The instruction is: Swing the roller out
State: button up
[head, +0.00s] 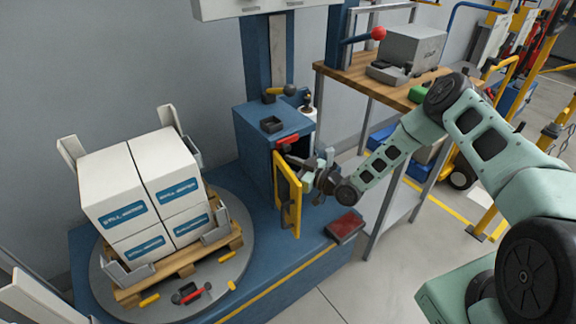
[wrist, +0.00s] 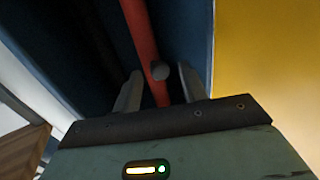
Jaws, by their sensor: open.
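My gripper (head: 298,163) is at the open front of the blue cabinet (head: 258,150), beside the yellow door (head: 289,195), which stands swung open. In the wrist view my gripper (wrist: 160,88) is open, with one finger on each side of a long red bar (wrist: 137,25). A small dark round knob (wrist: 159,71) shows on the bar between the fingertips. I cannot tell whether the fingers touch either one. The bar may be the roller or its arm; I cannot tell which. The cabinet's dark inside is mostly hidden in the head view.
The yellow door (wrist: 265,60) is close on the right in the wrist view. A wooden bench (head: 345,78) stands behind my arm. Wrapped-pallet cartons (head: 140,190) stand on the turntable at left. Floor is clear in front.

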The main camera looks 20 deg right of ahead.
grip_shut()
jog(key=shift+d+f+b, duration=0.1)
jog(key=shift+f+b, duration=0.05)
jog(key=shift+b, duration=0.2)
jog(key=d+n+g+y+b, duration=0.6)
jog(key=n+g+b, duration=0.3)
jog(key=g+b, duration=0.3)
jog(key=shift+s+d+g+b, duration=0.25)
jog(key=shift+s+g+b, duration=0.05)
jog(key=shift+s+b, duration=0.15)
